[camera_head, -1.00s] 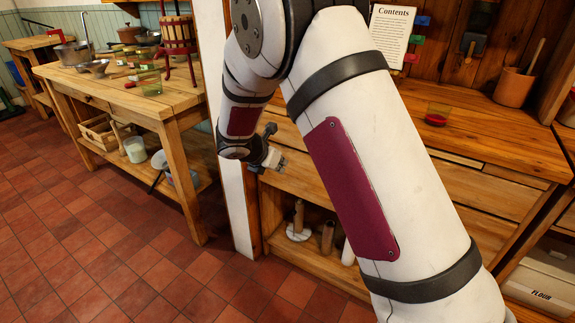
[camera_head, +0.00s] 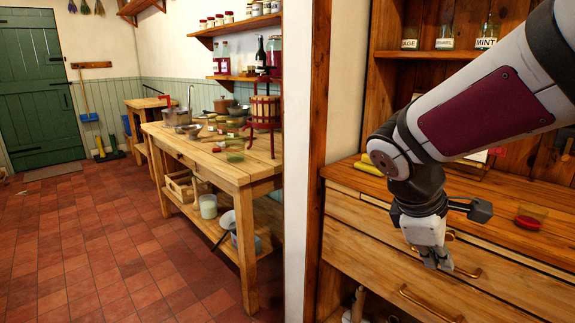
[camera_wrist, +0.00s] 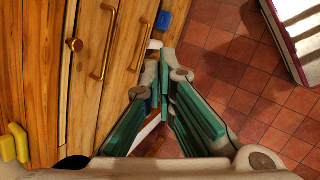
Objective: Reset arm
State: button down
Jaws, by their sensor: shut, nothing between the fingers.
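My gripper (camera_head: 436,262) hangs pointing down at the right of the head view, in front of the pine dresser's drawers. Its fingers are together with nothing between them. In the wrist view my gripper (camera_wrist: 165,88) shows green finger pads close together, above the tiled floor and beside the drawer fronts. My arm reaches in from the upper right of the head view, bent at the elbow and wrist.
The pine dresser (camera_head: 375,240) has drawers with brass handles close to my gripper. A wooden table (camera_head: 262,166) with pots is beyond. The left floor (camera_head: 90,240) is clear.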

jog(key=s+a+m+y, duration=0.2)
jog(key=s+m, duration=0.2)
jog(key=s, duration=0.4)
jog(key=s+a+m+g+y, duration=0.15)
jog(key=s+m, duration=0.25)
jog(key=s, duration=0.5)
jog(key=s+a+m+y, duration=0.2)
jog(key=s+m, duration=0.2)
jog(key=s, duration=0.4)
notch_tip(320, 180, up, 22)
jog(key=t+p, duration=0.3)
jog(key=p, duration=1.7)
jog(key=shift+a+n+t, duration=0.2)
jog(key=shift+n+t, duration=0.1)
jog(key=shift+t, duration=0.05)
